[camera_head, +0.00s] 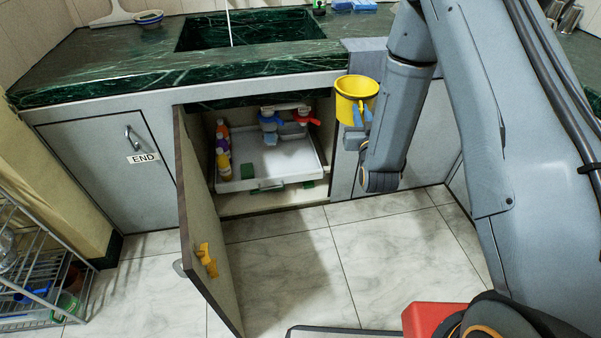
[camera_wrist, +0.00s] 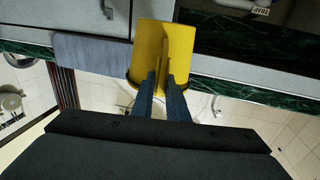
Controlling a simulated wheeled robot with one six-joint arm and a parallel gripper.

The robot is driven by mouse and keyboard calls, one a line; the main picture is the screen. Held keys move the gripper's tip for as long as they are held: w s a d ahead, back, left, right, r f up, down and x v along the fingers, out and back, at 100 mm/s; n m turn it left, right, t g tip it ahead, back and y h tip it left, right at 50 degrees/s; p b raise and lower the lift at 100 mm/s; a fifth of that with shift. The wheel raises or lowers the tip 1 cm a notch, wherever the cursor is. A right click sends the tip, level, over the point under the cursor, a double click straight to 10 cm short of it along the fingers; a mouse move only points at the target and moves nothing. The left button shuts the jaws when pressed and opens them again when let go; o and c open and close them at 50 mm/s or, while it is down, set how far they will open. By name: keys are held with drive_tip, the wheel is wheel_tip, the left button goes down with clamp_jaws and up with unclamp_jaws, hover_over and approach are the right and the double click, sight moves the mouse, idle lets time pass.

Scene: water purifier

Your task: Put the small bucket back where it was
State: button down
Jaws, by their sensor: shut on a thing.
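The small yellow bucket (camera_head: 352,99) hangs in the air in the head view, about upright, just in front of the counter's front edge and right of the open cabinet. My gripper (camera_head: 364,117) is shut on its near side. The wrist view shows the bucket (camera_wrist: 148,45) beyond my two blue fingers, and my gripper (camera_wrist: 163,84) pinches it there. The inside of the bucket is only partly visible in the head view.
The cabinet door (camera_head: 207,225) stands open toward me. Inside are a white tray (camera_head: 262,178), several bottles (camera_head: 222,150) and pipes with blue and red valves (camera_head: 270,120). The green counter (camera_head: 140,62) has a sink. A wire rack (camera_head: 35,275) stands at left; the tiled floor (camera_head: 300,270) is clear.

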drive_tip(key=w+a+f+n+y+b, duration=0.1)
drive_tip(key=a+f+b, duration=0.3)
drive_tip(key=f+b, duration=0.75)
drive_tip(key=w+a+f+y+b, duration=0.1)
drive_tip(key=a+f+b, duration=0.45)
drive_tip(key=f, duration=1.05)
drive_tip(key=w+a+f+n+y+b, duration=0.1)
drive_tip(key=a+f+b, duration=0.2)
drive_tip(key=f+b, duration=0.85)
drive_tip(key=w+a+f+b, duration=0.2)
drive_tip(key=w+b, duration=0.2)
drive_tip(key=w, duration=0.4)
drive_tip(key=w+a+f+b, duration=0.2)
drive_tip(key=w+f+b, duration=0.1)
drive_tip(key=w, duration=0.6)
drive_tip(key=shift+a+f+b, duration=0.35)
drive_tip(key=shift+b, duration=0.35)
drive_tip(key=shift+w, duration=0.1)
drive_tip(key=shift+f, duration=0.15)
drive_tip(key=c, duration=1.7)
unclamp_jaws()
drive_tip(key=shift+c, duration=0.2)
